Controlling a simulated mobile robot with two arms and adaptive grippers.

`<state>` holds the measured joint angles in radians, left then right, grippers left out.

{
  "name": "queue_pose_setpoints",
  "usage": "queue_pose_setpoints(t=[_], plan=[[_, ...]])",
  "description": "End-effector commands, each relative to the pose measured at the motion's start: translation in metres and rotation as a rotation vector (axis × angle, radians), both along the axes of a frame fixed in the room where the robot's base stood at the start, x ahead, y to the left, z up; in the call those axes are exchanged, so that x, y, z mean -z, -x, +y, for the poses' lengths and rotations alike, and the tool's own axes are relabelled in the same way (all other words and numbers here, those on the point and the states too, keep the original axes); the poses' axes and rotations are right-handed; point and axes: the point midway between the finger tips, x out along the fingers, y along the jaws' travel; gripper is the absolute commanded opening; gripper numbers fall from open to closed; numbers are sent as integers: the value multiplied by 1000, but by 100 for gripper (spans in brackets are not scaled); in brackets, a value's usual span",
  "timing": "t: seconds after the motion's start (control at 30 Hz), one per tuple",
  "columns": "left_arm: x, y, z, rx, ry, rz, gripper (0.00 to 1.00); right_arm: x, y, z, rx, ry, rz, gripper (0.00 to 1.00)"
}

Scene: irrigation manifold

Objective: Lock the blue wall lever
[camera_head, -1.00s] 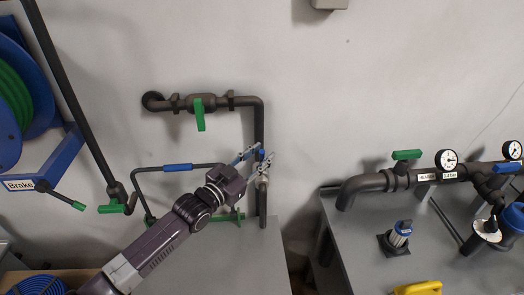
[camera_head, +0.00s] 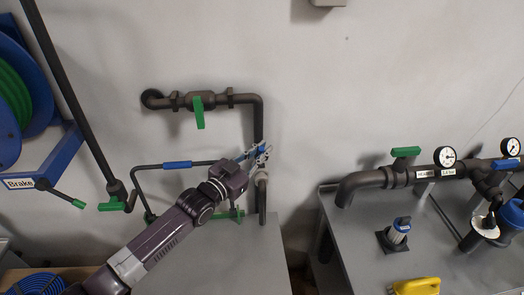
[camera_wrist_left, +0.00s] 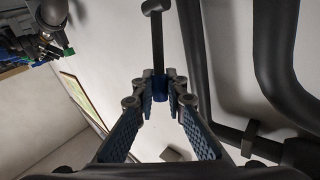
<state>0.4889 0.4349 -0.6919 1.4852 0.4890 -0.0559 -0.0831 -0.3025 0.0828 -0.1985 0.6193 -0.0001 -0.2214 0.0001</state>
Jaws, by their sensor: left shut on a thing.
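The blue wall lever (camera_wrist_left: 160,88) shows in the left wrist view as a blue grip on a dark rod, with a dark round end at the top. My left gripper (camera_wrist_left: 160,95) is shut on the blue grip, one finger on each side. In the head view my left gripper (camera_head: 256,153) is at the right-hand vertical run of the dark wall pipe, above the grey bench. The fingers hide most of the lever there. My right gripper is not in view.
A dark wall pipe (camera_head: 257,122) with a green-handled valve (camera_head: 199,112) runs above and beside the gripper. A bent bar with a blue sleeve (camera_head: 177,165) lies left of it. A grey table (camera_head: 345,262) with pipes and gauges stands right. The wall between is bare.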

Motion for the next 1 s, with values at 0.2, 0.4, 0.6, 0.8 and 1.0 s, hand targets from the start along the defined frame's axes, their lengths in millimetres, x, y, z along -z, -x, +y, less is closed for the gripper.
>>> queue_pose_setpoints(t=[0.2, 0.4, 0.6, 0.8, 1.0], plan=[[7, 3, -1, 1, -7, -38, 0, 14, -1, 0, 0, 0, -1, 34], [16, 14, -3, 1, -31, -174, 0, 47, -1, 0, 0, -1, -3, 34], [21, 23, -5, -1, -58, -303, 0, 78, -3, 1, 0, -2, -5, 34], [25, 30, -6, 0, -81, -416, 0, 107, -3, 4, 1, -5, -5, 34], [23, 34, -7, 0, -93, -480, 0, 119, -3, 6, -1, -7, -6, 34]])
